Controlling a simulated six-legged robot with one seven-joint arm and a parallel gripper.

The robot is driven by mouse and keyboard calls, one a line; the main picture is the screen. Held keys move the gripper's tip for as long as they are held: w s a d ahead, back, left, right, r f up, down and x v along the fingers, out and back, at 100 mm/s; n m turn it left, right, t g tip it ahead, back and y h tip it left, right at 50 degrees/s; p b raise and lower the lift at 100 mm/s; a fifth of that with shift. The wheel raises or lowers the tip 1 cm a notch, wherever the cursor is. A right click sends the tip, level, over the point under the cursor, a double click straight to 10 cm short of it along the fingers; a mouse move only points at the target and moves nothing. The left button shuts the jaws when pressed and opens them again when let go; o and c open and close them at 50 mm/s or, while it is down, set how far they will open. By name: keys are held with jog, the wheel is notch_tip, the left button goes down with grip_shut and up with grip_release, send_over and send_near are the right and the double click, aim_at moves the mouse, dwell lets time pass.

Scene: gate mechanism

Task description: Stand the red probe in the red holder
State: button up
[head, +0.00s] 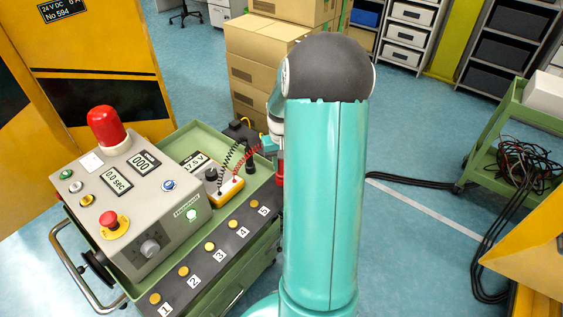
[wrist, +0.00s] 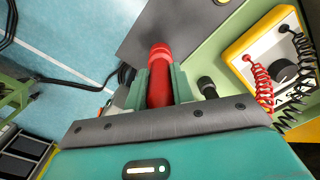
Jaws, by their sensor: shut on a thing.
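My gripper (wrist: 161,74) is shut on the red probe (wrist: 159,88), which sits between its two green fingers in the wrist view. In the head view my gripper (head: 269,144) is mostly hidden behind my arm, and a strip of the red probe (head: 280,168) shows below it, over the right edge of the green cart. I cannot make out the red holder in either view. Whether the probe's lower end touches anything is hidden.
A black probe (head: 250,158) stands on the cart beside the yellow meter (head: 228,189), with red and black coiled leads. The grey control box (head: 134,195) fills the cart's left side. Cardboard boxes (head: 262,65) stand behind. A green trolley (head: 510,135) is at right.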

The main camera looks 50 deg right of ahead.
jog(key=shift+f, duration=0.55)
jog(key=o, duration=1.5)
jog(key=shift+r, duration=4.5)
